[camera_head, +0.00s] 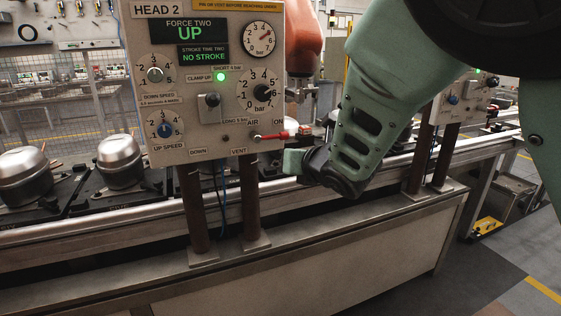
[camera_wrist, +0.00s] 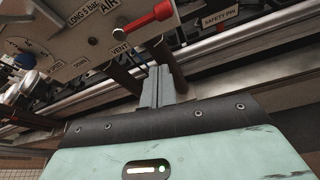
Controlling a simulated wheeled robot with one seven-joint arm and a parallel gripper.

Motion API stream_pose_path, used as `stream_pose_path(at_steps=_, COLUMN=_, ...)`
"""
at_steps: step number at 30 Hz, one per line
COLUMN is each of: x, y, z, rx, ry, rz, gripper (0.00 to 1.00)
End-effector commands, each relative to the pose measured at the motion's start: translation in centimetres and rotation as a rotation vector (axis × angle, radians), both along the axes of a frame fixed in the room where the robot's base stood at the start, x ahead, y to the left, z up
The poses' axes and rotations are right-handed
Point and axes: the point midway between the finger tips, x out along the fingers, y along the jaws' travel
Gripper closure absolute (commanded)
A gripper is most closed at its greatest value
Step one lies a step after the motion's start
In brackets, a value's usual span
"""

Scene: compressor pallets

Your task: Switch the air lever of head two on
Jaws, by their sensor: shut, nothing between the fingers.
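The beige HEAD 2 panel (camera_head: 215,100) stands at centre left in the head view. The air lever (camera_head: 275,136) has a red handle and sits at the panel's lower right, under the AIR and ON labels. Its handle points right, nearly level, past the panel edge. In the wrist view the red lever (camera_wrist: 148,18) is at the top, its handle slanting up to the right from a metal pivot. My gripper (camera_head: 291,161) is just below the handle, apart from it as far as I can tell. Its grey fingers (camera_wrist: 158,76) are together and empty.
Two brown posts (camera_head: 195,210) carry the panel above the conveyor rail (camera_head: 100,224). Other knobs, gauges and a clamp switch (camera_head: 211,100) share the panel. A SAFETY PIN label (camera_wrist: 219,18) is right of the lever. Another control panel (camera_head: 463,97) stands behind my arm.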

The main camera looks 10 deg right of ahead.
Motion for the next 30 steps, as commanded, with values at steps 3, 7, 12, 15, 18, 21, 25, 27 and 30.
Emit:
stream_pose_path(at_steps=3, x=-1.4, y=-0.3, z=0.5, rx=0.001, ry=0.0, rz=0.002, gripper=1.0)
stream_pose_path(at_steps=7, x=-2.0, y=-0.5, z=0.7, rx=0.0, ry=-0.001, rz=0.002, gripper=1.0)
stream_pose_path(at_steps=12, x=-2.1, y=-0.6, z=0.7, rx=-0.002, ry=-0.001, rz=0.001, gripper=1.0)
stream_pose_path(at_steps=15, x=-2.1, y=-0.6, z=0.8, rx=-0.002, ry=-0.001, rz=0.001, gripper=1.0)
stream_pose_path(at_steps=18, x=-2.1, y=-0.6, z=0.7, rx=-0.001, ry=0.0, rz=0.0, gripper=1.0)
stream_pose_path(at_steps=21, x=-2.4, y=-1.0, z=0.1, rx=0.05, ry=0.052, rz=-0.033, gripper=1.0)
stream_pose_path(at_steps=25, x=-4.2, y=-2.0, z=-2.4, rx=0.266, ry=0.268, rz=-0.184, gripper=1.0)
stream_pose_path(at_steps=27, x=-6.0, y=-2.4, z=-4.0, rx=0.422, ry=0.426, rz=-0.309, gripper=1.0)
stream_pose_path(at_steps=30, x=-9.4, y=-2.6, z=-5.7, rx=0.641, ry=0.647, rz=-0.512, gripper=1.0)
